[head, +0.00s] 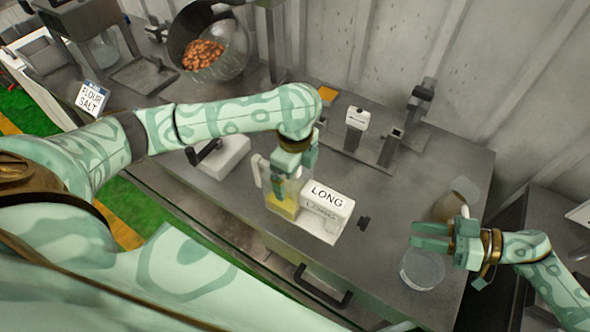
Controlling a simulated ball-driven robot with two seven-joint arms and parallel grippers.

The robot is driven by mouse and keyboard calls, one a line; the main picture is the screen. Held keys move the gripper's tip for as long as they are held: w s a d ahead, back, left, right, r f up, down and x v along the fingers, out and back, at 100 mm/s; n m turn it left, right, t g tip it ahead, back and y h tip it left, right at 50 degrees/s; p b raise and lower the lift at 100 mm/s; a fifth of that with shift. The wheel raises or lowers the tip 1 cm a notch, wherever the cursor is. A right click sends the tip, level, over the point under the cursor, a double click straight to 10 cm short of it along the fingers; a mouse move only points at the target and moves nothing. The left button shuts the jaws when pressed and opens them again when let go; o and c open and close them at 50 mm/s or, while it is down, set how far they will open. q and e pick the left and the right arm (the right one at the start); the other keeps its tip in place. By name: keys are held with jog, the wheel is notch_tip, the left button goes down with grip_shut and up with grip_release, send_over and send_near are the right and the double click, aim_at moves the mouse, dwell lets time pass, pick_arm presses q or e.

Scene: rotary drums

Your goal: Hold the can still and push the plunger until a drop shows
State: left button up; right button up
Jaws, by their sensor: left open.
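A brownish, rounded vessel (448,207), which may be the can, stands at the right end of the bench, partly hidden behind my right gripper (420,237). A small white tip (465,211) sticks up beside it; I cannot tell whether it is the plunger. My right gripper points left, just in front of the vessel; its fingers lie close together, and whether they grip anything is unclear. My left gripper (286,180) is open and points down at a clear jug (279,205) with yellow content. No drop can be made out.
A white box marked LONG (322,212) stands right of the jug. A clear bowl (422,270) sits below my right gripper. A drum with brown pieces (206,45) is at the back left, near a FLOUR SALT sign (91,97). Metal brackets (380,140) stand along the back.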

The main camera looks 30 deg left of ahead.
pick_arm(q)
jog(key=c, duration=1.2)
jog(key=shift+c, duration=0.2)
pick_arm(e)
jog(key=shift+r, duration=0.1)
jog(key=shift+c, duration=0.6)
grip_shut()
pick_arm(q)
jog(key=shift+s+f, duration=0.15)
